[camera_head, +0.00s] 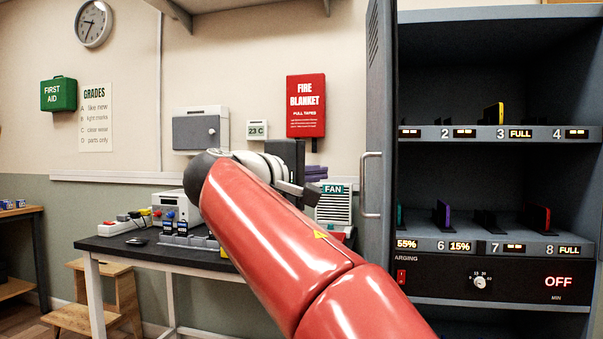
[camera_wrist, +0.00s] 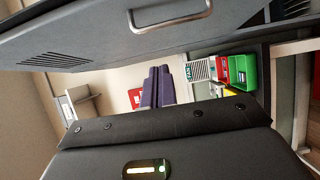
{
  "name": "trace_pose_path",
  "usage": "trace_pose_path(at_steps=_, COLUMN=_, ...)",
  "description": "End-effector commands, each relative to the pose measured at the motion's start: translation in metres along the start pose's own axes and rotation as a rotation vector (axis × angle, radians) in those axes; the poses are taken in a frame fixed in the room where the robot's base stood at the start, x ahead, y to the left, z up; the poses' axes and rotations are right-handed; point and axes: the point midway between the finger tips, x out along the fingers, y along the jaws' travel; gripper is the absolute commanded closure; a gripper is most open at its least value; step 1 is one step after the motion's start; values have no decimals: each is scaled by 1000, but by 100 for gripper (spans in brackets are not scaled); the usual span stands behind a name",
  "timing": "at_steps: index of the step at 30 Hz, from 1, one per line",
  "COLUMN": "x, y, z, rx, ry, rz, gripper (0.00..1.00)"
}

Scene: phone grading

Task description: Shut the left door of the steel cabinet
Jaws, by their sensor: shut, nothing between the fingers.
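The steel cabinet (camera_head: 500,72) stands at the right, its shelves exposed. Its left door (camera_head: 379,120) is open, swung out toward me and seen almost edge-on, with a bar handle (camera_head: 371,185) on its left-hand face. In the wrist view the door (camera_wrist: 90,40) spans the top, with its handle (camera_wrist: 170,14) and vent slots. My gripper (camera_head: 311,192) is left of the door, on the handle side, apart from the handle in the picture. It is shut and empty.
Charging bays with phones (camera_head: 494,114) and a control panel (camera_head: 500,279) fill the cabinet. A dark-topped desk (camera_head: 150,250) with instruments stands behind my red arm. A wooden step stool (camera_head: 105,295) is at left.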

Motion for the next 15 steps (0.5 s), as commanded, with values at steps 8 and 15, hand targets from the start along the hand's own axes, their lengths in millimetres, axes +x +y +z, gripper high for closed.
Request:
trace_pose_path(at_steps=8, x=46, y=0, z=16, rx=2, ry=-2, rz=0, gripper=100)
trace_pose_path(at_steps=15, x=59, y=0, z=28, rx=1, ry=0, rz=-1, gripper=100)
